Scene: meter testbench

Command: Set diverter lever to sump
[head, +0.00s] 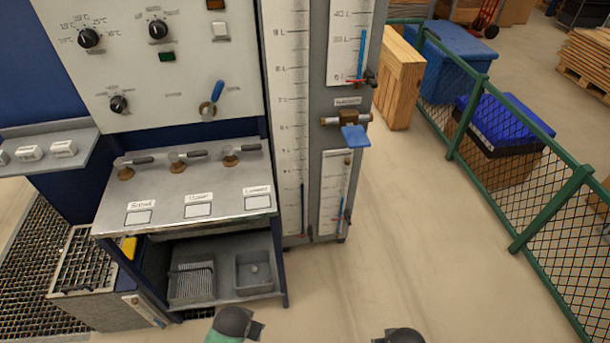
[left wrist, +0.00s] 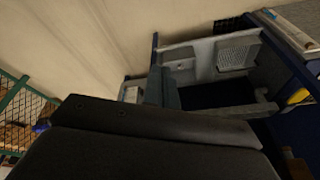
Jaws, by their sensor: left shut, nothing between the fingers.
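The test bench has a small blue-handled lever (head: 212,100) on its white upper panel, tilted up to the right. A brass valve (head: 345,119) with a blue paddle handle (head: 355,137) sits on the grey column at right, under a small label too small to read. I cannot tell from lettering which is the diverter lever. My left gripper (left wrist: 150,118) is a large dark shape in the left wrist view, shut and empty, in front of the bench's lower part. It touches neither blue handle. My right gripper's fingers are not seen; only dark arm parts show at the head view's bottom edge.
Several black-handled valves (head: 188,155) stand on the grey shelf (head: 240,180) above labels. Below are grey trays (head: 190,283). A green mesh fence (head: 480,160) runs at right, beside blue bins (head: 450,60). The floor (head: 410,250) before the column is clear.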

